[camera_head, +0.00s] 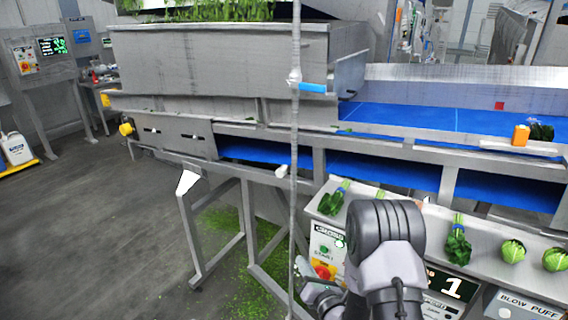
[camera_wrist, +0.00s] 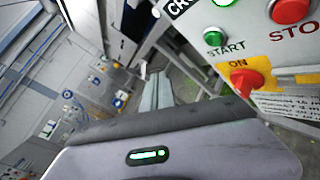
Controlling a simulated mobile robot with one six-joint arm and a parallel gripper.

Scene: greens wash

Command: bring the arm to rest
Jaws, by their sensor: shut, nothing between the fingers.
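My arm (camera_head: 386,245) rises at the lower right of the head view, bent, in front of the machine's control panel (camera_head: 327,240). My gripper (camera_wrist: 160,88) shows in the wrist view with its narrow fingers together and nothing between them. It points away past the left side of the panel, which has a green START button (camera_wrist: 214,39), a red stop button (camera_wrist: 291,9) and a red ON knob (camera_wrist: 235,83) on yellow. The gripper appears apart from these controls. In the head view the fingertips are hard to make out beside the arm.
A steel shelf (camera_head: 490,235) carries green bunches (camera_head: 457,245) and round heads (camera_head: 512,251) close to my arm. A blue belt (camera_head: 420,118) and steel tank (camera_head: 215,60) stand behind. A thin upright pole (camera_head: 294,170) is near the gripper. Floor at left (camera_head: 90,220) is clear.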

